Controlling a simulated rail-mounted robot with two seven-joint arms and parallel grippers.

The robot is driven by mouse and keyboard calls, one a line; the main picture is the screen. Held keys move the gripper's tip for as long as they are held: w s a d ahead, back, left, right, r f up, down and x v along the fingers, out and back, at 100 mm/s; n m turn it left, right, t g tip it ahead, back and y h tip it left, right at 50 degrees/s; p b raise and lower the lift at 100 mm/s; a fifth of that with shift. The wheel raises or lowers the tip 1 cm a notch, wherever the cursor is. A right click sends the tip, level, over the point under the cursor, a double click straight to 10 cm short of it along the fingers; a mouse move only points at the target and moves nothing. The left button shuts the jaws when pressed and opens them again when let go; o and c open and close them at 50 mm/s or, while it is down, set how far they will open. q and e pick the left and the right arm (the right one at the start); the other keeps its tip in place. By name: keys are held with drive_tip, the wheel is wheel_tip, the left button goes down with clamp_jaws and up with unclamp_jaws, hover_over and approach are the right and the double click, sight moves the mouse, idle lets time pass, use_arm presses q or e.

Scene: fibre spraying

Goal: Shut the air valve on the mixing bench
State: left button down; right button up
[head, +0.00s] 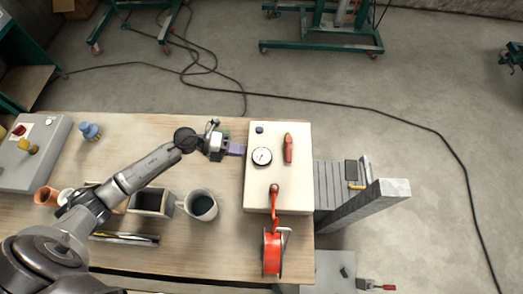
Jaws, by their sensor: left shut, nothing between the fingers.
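The wooden bench (190,245) carries a cream panel box (258,196) at its right end. On the box are a round white gauge (262,156), a red handle (288,148) to the gauge's right, and a red-knobbed lever (274,188) below it. I cannot tell for sure which red part is the air valve. My left gripper (238,149) is shut and empty. Its tip is by the box's left edge, level with the gauge and left of both red parts; I cannot tell whether it touches the box. My right gripper is out of view.
A red reel (272,252) is at the box's front edge. A grey mug (201,205), a dark open box (151,203) and a blue object (90,131) stand on the bench. A grey panel (35,150) is at left. Black cables (330,105) cross the floor behind.

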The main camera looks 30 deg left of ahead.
use_arm(q)
drive_tip(key=b, duration=0.2)
approach(289, 150)
drive_tip(key=d+f, duration=0.2)
drive_tip(key=d, duration=0.1)
drive_tip(key=d+f, duration=0.1)
drive_tip(key=d, duration=0.1)
drive_tip(key=shift+w+f, duration=0.15)
drive_tip(key=shift+w+d+b, duration=0.3)
drive_tip(key=shift+d, duration=0.25)
